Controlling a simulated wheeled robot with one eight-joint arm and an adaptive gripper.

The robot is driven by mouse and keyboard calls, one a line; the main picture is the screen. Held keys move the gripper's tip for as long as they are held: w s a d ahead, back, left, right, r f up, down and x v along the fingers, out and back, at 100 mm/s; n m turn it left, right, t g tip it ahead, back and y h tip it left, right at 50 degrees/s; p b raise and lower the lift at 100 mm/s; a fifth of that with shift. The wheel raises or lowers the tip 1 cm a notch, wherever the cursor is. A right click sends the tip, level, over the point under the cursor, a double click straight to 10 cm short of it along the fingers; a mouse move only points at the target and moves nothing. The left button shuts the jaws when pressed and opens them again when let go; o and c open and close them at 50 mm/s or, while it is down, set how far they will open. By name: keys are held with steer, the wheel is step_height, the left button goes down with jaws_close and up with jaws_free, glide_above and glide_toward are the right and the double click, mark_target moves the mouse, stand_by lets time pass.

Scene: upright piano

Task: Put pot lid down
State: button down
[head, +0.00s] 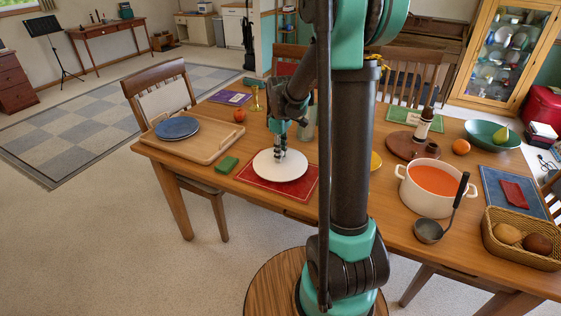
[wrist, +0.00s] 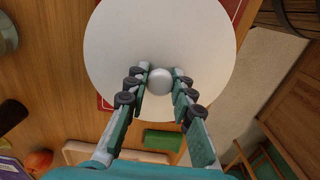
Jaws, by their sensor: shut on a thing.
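The pot lid (head: 280,166) is a flat white disc over a red placemat (head: 312,189) near the table's front edge. In the wrist view the lid (wrist: 160,40) fills the top middle, with a round pale knob (wrist: 160,82) at its centre. My gripper (head: 281,156) points down at the lid from above. In the wrist view the fingers of my gripper (wrist: 160,88) are on both sides of the knob, shut on it. I cannot tell whether the lid touches the placemat. A white pot (head: 407,187) with orange-red soup stands uncovered to the right.
A wooden tray (head: 214,146) with blue plates and a green block (head: 228,165) lie left of the lid. A ladle (head: 430,231) and a bread basket (head: 530,259) are at the right.

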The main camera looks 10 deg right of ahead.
steer(key=shift+d+f, duration=0.1)
steer(key=shift+f, duration=1.8)
steer(key=c, duration=1.3)
jaws_free()
steer(key=shift+f, duration=0.1)
step_height(320, 180, up, 12)
steer(key=shift+s+r, duration=0.1)
steer(key=shift+s+d, duration=0.1)
steer(key=shift+s, duration=0.3)
steer(key=s+d+f+m+t, duration=0.2)
steer(key=s+f+m, duration=0.3)
steer(key=s, duration=0.5)
steer(key=s+d+f+m+t, duration=0.1)
steer(key=s+f+m, duration=0.4)
steer(key=s, duration=0.6)
steer(key=shift+d+f+m+t, duration=0.35)
steer(key=shift+m+t, duration=0.05)
steer(key=shift+t, duration=0.2)
